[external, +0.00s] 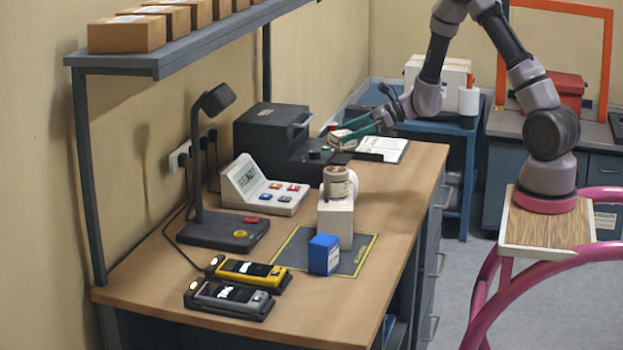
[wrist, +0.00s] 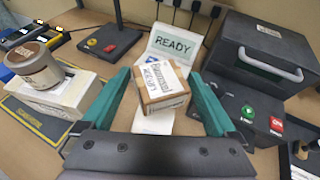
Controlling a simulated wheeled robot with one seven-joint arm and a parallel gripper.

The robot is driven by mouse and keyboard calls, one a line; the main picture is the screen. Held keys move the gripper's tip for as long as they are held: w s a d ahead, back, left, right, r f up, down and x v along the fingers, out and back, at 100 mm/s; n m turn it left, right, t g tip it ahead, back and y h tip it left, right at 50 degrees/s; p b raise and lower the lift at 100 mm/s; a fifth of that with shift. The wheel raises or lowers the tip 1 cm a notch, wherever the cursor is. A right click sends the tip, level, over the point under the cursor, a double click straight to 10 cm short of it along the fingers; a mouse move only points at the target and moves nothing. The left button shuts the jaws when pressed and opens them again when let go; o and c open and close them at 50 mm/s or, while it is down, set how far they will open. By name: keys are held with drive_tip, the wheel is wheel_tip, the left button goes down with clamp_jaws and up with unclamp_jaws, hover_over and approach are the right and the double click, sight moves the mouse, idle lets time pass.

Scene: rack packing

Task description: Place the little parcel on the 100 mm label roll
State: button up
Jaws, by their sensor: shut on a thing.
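The little parcel (wrist: 162,88) is a small brown carton with a white printed label. It sits between the two teal fingers of my gripper (wrist: 159,76), which is shut on it. In the external view my gripper (external: 352,130) holds the parcel (external: 341,140) above the far part of the bench, by the black printer. A brown-lidded jar-like cylinder (external: 336,178) stands on a white box (external: 335,218); it also shows in the wrist view (wrist: 35,66). A pale curved edge shows beside it. I cannot tell for certain which thing is the 100 mm label roll.
A black printer (external: 270,132) and a console reading READY (wrist: 172,44) stand near the parcel. A lamp (external: 215,230), a blue block (external: 323,254) and two handheld devices (external: 245,272) lie nearer. A shelf with cartons overhangs the left. A white cylinder (external: 468,101) stands on the blue cart.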

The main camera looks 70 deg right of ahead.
wheel_tip(320, 180, down, 8)
drive_tip(key=shift+r, duration=0.15)
idle(0.4)
drive_tip(key=o, duration=1)
drive_tip(key=shift+o, duration=0.2)
